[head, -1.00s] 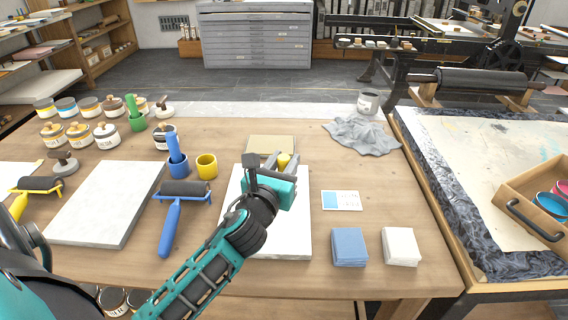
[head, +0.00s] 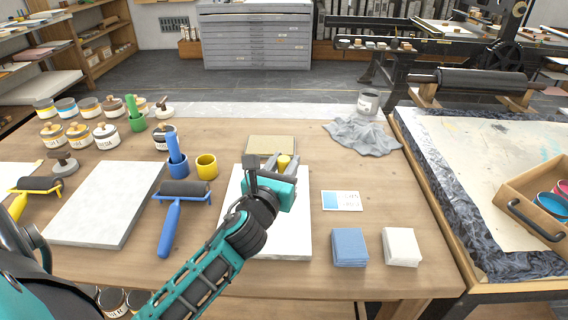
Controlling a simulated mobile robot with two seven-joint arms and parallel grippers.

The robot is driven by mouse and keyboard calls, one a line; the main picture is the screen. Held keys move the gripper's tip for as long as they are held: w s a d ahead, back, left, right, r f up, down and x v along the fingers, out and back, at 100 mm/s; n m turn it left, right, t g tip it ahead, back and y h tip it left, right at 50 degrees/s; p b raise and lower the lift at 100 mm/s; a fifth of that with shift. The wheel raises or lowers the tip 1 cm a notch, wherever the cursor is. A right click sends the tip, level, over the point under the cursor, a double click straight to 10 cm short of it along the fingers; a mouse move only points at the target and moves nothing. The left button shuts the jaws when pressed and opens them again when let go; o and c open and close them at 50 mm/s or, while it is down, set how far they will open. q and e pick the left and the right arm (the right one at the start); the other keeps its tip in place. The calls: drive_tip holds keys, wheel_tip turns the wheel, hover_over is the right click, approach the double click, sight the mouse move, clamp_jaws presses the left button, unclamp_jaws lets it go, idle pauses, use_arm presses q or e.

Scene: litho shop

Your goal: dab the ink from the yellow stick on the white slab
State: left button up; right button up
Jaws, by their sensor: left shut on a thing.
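My left gripper (head: 277,162) is over the far part of a white slab (head: 292,235) at the middle of the table. It is shut on the yellow stick (head: 284,161), whose top shows between the fingers. The stick's lower end is hidden behind the gripper, so I cannot tell whether it touches the slab or whether there is ink on it. A second white slab (head: 105,203) lies to the left. A yellow cup (head: 207,166) stands empty-looking left of the gripper. My right gripper is not in view.
A blue roller (head: 183,190) lies between the slabs, beside a blue cup (head: 178,168) with a blue stick. A tan pad (head: 271,146) is behind the gripper. A card (head: 341,200), blue cloths (head: 349,247) and white cloths (head: 401,246) lie right. Ink jars (head: 105,135) stand back left.

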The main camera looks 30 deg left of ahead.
use_arm(q)
drive_tip(key=shift+f, duration=0.3)
drive_tip(key=shift+f, duration=0.1)
idle(0.4)
drive_tip(key=shift+f, duration=0.1)
idle(0.5)
drive_tip(key=shift+f, duration=0.1)
idle(0.5)
